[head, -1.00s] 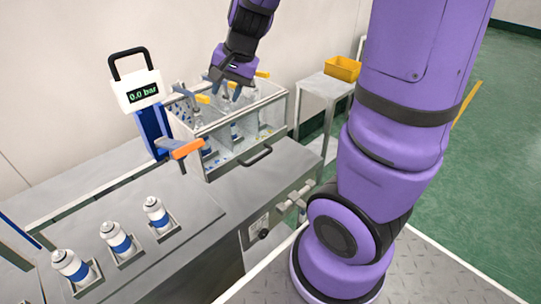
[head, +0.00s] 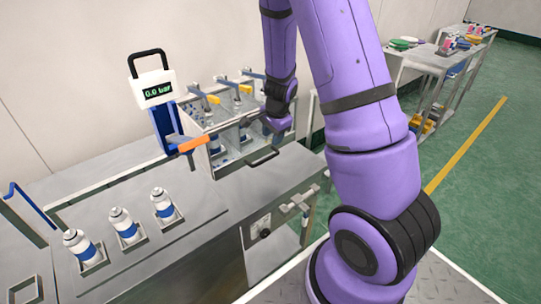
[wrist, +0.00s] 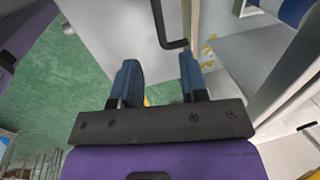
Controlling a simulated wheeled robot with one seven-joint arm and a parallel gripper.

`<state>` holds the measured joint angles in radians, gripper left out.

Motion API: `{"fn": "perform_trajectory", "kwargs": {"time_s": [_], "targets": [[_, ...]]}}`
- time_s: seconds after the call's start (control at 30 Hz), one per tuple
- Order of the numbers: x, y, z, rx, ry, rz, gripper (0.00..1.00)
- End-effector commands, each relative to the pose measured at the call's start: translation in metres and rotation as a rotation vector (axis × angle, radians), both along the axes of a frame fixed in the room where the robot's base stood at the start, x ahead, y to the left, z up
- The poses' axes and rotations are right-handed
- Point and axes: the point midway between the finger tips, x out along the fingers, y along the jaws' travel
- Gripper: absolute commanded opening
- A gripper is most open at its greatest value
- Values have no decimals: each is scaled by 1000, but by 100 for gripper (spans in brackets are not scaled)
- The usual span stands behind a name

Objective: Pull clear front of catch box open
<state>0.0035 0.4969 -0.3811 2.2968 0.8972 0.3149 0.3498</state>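The catch box (head: 203,160) stands on the metal bench, with a clear front panel (head: 232,163) and a black bar handle (head: 262,159) low on that front. Bottles with blue bands show dimly inside. My gripper (head: 270,128) is at the box's right front, above the handle and apart from it. In the wrist view, the two blue fingers of my gripper (wrist: 160,72) are spread with nothing between them. The black handle (wrist: 174,42) shows beyond the fingertips there, not gripped. My arm hides the right end of the box.
A gauge (head: 157,92) reading 0.0 bar and an orange-handled lever (head: 193,145) stand at the box's left. Several yellow-handled levers (head: 208,98) rise behind it. Three bottles (head: 124,225) sit in holders at front left. Bench top (head: 225,205) before the box is clear.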

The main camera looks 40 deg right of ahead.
Motion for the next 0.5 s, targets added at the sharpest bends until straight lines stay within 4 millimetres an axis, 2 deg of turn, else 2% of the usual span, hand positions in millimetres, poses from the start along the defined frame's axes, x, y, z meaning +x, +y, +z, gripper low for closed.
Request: {"fn": "perform_trajectory", "kwargs": {"time_s": [0.5], "targets": [[11, 0, -67, 2, 3, -2, 40]]}}
